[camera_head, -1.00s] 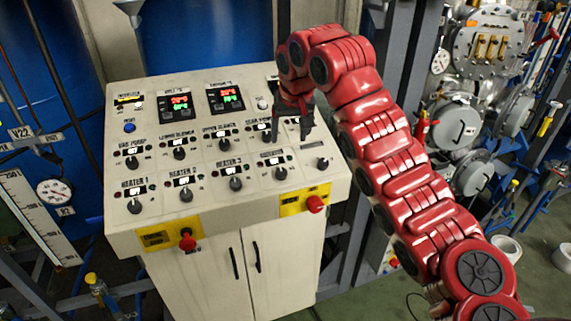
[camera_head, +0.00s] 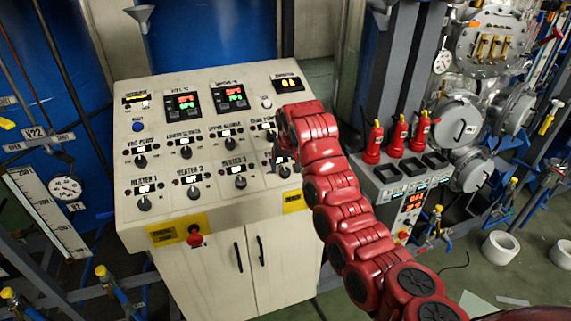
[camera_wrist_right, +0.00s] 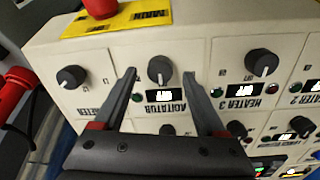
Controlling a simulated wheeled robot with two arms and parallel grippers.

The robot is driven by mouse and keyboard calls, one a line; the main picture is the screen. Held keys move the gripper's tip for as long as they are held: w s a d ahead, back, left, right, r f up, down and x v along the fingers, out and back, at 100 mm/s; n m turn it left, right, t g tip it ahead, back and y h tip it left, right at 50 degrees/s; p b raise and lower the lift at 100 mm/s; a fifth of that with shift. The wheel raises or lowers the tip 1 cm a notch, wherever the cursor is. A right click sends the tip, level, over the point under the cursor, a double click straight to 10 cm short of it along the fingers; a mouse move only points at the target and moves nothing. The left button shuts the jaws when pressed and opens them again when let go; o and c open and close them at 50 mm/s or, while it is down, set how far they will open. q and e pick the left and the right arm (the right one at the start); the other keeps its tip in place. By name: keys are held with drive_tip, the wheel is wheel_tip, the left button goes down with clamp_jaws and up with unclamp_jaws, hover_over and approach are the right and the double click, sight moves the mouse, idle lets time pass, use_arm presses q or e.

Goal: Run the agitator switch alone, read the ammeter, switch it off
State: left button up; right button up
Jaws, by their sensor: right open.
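The agitator knob (camera_wrist_right: 160,70) is black and round, above its AGITATOR label and a small lit display in the right wrist view. It also shows on the sloped panel in the head view (camera_head: 284,172). My right gripper (camera_wrist_right: 159,76) is open, with one fingertip on each side of the knob; contact cannot be told. In the head view my right gripper (camera_head: 284,158) is largely hidden by my red arm. A small meter with a yellow-lit display (camera_head: 288,84) sits at the panel's upper right; its reading is too small to tell. My left gripper is not in view.
Neighbouring knobs are the heater 3 knob (camera_wrist_right: 262,64) and a knob by a STARTER-like label (camera_wrist_right: 72,77). A red emergency button (camera_head: 195,238) projects from the panel's front on a yellow plate.

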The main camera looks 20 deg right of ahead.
drive_tip(key=shift+x, duration=0.9)
drive_tip(key=shift+a, duration=0.1)
clamp_jaws()
